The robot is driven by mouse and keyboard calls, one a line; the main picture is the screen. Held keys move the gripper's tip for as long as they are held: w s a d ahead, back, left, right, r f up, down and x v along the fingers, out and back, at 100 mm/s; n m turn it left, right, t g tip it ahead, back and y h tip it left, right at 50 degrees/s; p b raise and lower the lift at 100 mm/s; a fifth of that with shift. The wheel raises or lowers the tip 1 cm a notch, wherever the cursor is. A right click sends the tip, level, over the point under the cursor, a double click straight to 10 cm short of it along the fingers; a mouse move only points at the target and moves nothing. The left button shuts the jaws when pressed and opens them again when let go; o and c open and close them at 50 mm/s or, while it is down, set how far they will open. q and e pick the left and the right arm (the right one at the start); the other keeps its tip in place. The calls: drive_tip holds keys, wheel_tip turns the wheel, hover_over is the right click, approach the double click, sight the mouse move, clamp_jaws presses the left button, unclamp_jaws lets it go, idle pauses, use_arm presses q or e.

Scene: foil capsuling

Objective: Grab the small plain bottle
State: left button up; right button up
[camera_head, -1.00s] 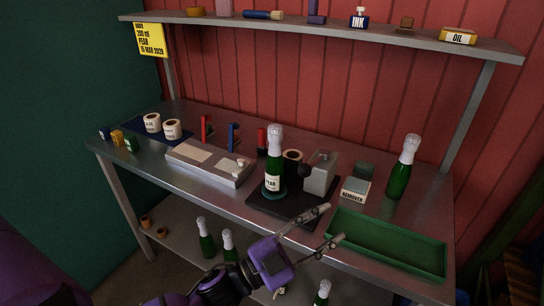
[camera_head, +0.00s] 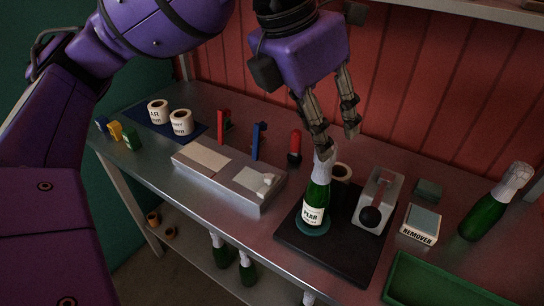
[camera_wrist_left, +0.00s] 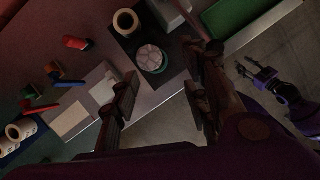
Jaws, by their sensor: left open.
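A green bottle (camera_head: 318,196) with a PEAR label and pale foil neck stands upright on a round green base on a black plate. A green bottle (camera_head: 487,216) with a pale foil neck and no label in sight stands at the far right. My left gripper (camera_head: 337,143) is open, pointing down above the labelled bottle; one fingertip overlaps its top, and I cannot tell whether they touch. In the left wrist view the labelled bottle's pale top (camera_wrist_left: 150,58) shows beyond the open fingers. My right gripper (camera_wrist_left: 262,74) is small and dim there, off the bench.
A grey lever device (camera_head: 378,200) stands beside the labelled bottle, with a REMOVER box (camera_head: 421,224) further right. A green tray (camera_head: 440,284) lies at the front right. Red and blue tools stand behind a grey block (camera_head: 225,176). More bottles (camera_head: 246,268) stand below.

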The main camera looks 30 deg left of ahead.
use_arm(q)
drive_tip(key=shift+t+y, duration=0.3)
drive_tip(key=shift+y, duration=0.1)
drive_tip(key=w+f, duration=0.1)
drive_tip(key=f, duration=0.2)
drive_tip(key=w+f, duration=0.1)
drive_tip(key=f, duration=0.1)
drive_tip(key=shift+w+a+f, duration=0.15)
drive_tip(key=shift+w+a, duration=0.1)
drive_tip(key=shift+w, duration=0.1)
drive_tip(key=shift+w+d+f, duration=0.1)
drive_tip(key=shift+w+f, duration=0.05)
drive_tip(key=shift+f, duration=0.2)
drive_tip(key=shift+c, duration=0.4)
drive_tip(key=c, duration=0.5)
clamp_jaws()
use_arm(e)
drive_tip(key=shift+s+f, duration=0.1)
drive_tip(key=shift+s, duration=0.1)
use_arm(q)
drive_tip(key=shift+r, duration=0.1)
use_arm(e)
drive_tip(key=shift+s+d, duration=0.1)
drive_tip(key=shift+s, duration=0.1)
